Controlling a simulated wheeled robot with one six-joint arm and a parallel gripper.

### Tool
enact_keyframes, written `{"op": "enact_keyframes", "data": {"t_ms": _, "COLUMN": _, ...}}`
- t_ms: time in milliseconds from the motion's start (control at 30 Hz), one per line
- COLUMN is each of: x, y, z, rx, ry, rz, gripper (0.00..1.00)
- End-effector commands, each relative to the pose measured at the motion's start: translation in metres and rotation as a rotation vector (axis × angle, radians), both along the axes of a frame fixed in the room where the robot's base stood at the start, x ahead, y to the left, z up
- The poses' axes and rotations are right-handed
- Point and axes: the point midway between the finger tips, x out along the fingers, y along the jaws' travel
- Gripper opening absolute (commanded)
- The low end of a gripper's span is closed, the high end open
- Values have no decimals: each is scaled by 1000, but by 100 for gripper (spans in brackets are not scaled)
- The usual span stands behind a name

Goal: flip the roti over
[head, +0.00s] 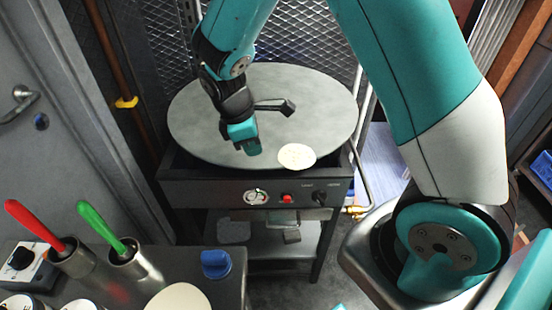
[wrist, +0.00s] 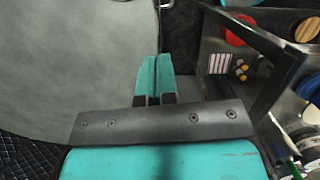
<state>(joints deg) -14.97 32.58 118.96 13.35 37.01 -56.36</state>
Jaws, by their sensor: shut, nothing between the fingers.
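The roti (head: 297,156) is a small pale disc with faint spots. It lies flat near the front edge of the round grey griddle (head: 190,125), right of centre. My gripper (head: 252,148) points down over the front part of the griddle, to the left of the roti and apart from it. In the wrist view the two teal fingers of my gripper (wrist: 155,62) are together with nothing between them. The griddle (wrist: 70,60) fills the left of the wrist view, and the roti does not show there.
The griddle's stand has a front panel with a red button (head: 286,199) and knobs. A steel counter (head: 200,268) at the lower left holds cups with red- and green-handled tools, a blue knob-like item (head: 216,263) and another pale disc (head: 178,297). Mesh stands behind the griddle.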

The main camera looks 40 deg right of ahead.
Motion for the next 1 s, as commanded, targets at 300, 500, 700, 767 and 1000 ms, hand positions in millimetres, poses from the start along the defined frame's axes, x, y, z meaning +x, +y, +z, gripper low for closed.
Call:
{"op": "enact_keyframes", "data": {"t_ms": 300, "x": -11, "y": -23, "z": -50, "rx": 0, "ry": 2, "rz": -8, "gripper": 0}}
{"op": "enact_keyframes", "data": {"t_ms": 500, "x": -21, "y": -43, "z": -51, "rx": 1, "ry": 2, "rz": -6, "gripper": 0}}
{"op": "enact_keyframes", "data": {"t_ms": 700, "x": -24, "y": -48, "z": -52, "rx": 1, "ry": 0, "rz": -4, "gripper": 0}}
{"op": "enact_keyframes", "data": {"t_ms": 767, "x": -24, "y": -48, "z": -52, "rx": 1, "ry": 1, "rz": -3, "gripper": 0}}
{"op": "enact_keyframes", "data": {"t_ms": 1000, "x": -25, "y": -51, "z": -52, "rx": 0, "ry": 1, "rz": -4, "gripper": 0}}
